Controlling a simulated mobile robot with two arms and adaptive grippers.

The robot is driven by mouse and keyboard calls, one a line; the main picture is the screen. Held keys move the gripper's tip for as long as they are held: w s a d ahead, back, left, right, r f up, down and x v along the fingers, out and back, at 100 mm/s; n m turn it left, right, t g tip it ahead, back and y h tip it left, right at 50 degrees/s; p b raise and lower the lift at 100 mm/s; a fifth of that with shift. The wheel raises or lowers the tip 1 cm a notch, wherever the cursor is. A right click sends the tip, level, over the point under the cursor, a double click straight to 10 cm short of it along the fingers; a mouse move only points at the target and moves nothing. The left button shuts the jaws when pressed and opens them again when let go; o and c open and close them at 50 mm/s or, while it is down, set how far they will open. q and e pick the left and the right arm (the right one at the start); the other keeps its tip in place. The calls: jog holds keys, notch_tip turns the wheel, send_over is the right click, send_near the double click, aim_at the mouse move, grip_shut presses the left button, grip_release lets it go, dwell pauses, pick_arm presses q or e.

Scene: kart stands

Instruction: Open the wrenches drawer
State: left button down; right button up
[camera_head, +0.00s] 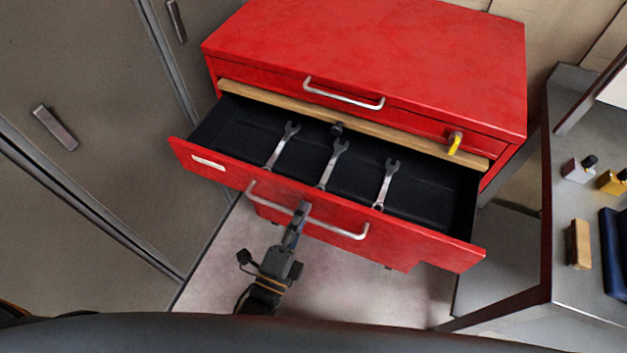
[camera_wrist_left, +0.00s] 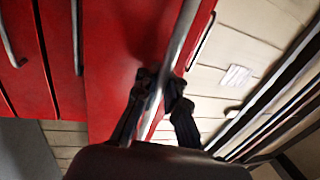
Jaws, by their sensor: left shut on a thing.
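The wrenches drawer (camera_head: 440,250) of the red tool cabinet (camera_head: 370,45) is pulled out, and its black inside shows. Several wrenches (camera_head: 333,163) lie in it. A silver bar handle (camera_head: 345,232) runs along its red front. My left gripper (camera_head: 301,212) is shut on this handle, near its middle. The left wrist view shows its two dark fingers (camera_wrist_left: 162,85) around the silver bar (camera_wrist_left: 180,40), with the red drawer front behind. My right gripper is not in view.
Grey lockers (camera_head: 70,180) stand at left. A grey bench (camera_head: 590,310) with small bottles stands at right. Pale floor (camera_head: 330,290) lies below the drawer.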

pick_arm(q)
jog(key=r+p+v, duration=0.1)
jog(key=v, duration=0.8)
jog(key=shift+s+r, duration=0.15)
jog(key=c, duration=1.7)
grip_release()
jog(key=shift+r, duration=0.1)
jog(key=v, duration=1.2)
